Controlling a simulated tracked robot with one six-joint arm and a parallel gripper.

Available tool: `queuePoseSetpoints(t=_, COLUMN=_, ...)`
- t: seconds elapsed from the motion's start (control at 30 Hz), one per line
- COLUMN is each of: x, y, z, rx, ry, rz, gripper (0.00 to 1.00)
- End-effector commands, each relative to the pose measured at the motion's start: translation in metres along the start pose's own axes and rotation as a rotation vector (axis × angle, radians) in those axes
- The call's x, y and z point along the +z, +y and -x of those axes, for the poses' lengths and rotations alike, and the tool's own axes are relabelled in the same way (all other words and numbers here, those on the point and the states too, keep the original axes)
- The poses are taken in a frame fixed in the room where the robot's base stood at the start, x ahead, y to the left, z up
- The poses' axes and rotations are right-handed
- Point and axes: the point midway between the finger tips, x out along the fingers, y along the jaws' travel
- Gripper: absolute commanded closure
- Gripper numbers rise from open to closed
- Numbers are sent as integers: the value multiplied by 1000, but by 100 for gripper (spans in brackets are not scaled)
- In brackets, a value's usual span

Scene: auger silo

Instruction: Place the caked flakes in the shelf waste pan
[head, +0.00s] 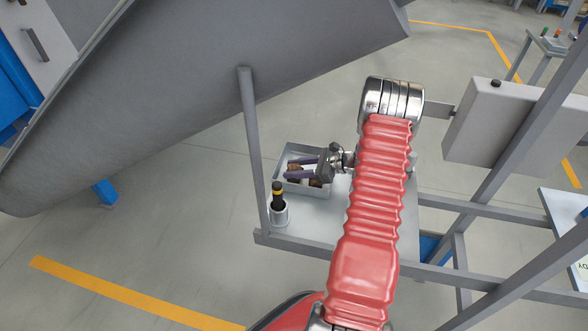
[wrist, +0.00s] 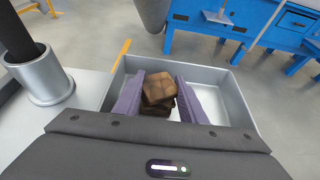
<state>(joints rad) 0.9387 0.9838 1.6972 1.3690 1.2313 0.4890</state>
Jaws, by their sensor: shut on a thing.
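The shelf waste pan (head: 306,191) is a grey rectangular tray on the metal shelf. It also shows in the wrist view (wrist: 230,95). My gripper (head: 293,170) reaches into it from the right, its purple fingers within the pan's outline. In the wrist view, my gripper (wrist: 158,95) is shut on brown, blocky caked flakes (wrist: 159,87). A darker brown piece shows just below the lighter one; I cannot tell whether it is held too. In the head view, brown also shows beside the near finger. Whether the held flakes touch the pan floor is hidden.
A metal cup (head: 279,213) holding a black-handled tool (head: 277,196) stands on the shelf (head: 305,232), left of my gripper and near the pan. A thin grey post (head: 252,140) rises at the shelf's left edge. The large grey silo body (head: 190,90) slopes overhead.

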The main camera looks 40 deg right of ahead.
Motion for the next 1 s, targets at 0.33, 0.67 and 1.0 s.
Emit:
queuePoseSetpoints(t=0.33, x=-1, y=0, z=0, rx=0, ry=0, rz=-1, gripper=44)
queuePoseSetpoints(t=0.67, x=1, y=0, z=1, rx=-1, ry=0, rz=0, gripper=44)
queuePoseSetpoints(t=1.0, x=0, y=-1, z=44, rx=-4, ry=0, rz=-1, gripper=44)
